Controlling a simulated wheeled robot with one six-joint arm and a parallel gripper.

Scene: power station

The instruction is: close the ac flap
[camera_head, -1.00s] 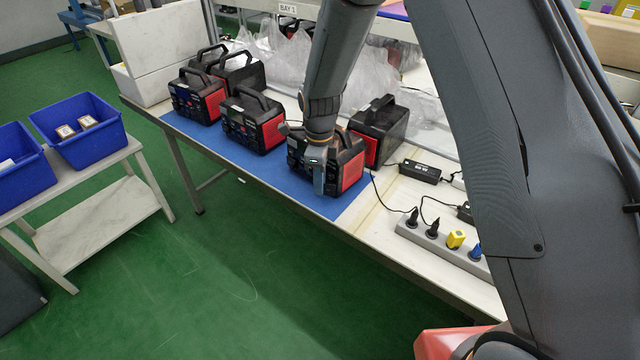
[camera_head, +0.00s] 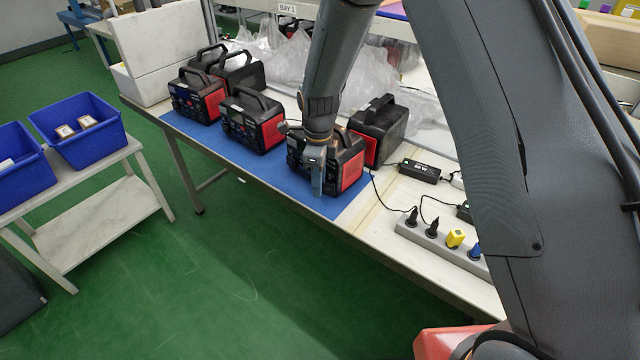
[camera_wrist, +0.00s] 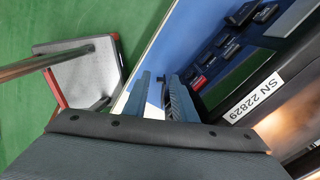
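The power station at my gripper (camera_head: 317,185) is a black box with red sides (camera_head: 351,169), upright on the blue mat. My gripper is in front of its front face and hides part of it. In the wrist view the front panel (camera_wrist: 232,62) shows dark sockets or buttons, a green screen and a label "SN 22829". My gripper's two blue-grey fingers (camera_wrist: 160,92) are apart with a gap between them. A small dark piece (camera_wrist: 161,79) shows between the fingertips; I cannot tell whether it is the AC flap. Contact with the panel cannot be made out.
Several more power stations stand on the mat (camera_head: 190,132) to the left, and another (camera_head: 380,132) stands behind right. A power strip (camera_head: 425,238) with plugs and a black adapter (camera_head: 420,171) lie to the right. Blue bins (camera_head: 85,150) stand on a side cart. Green floor is free in front.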

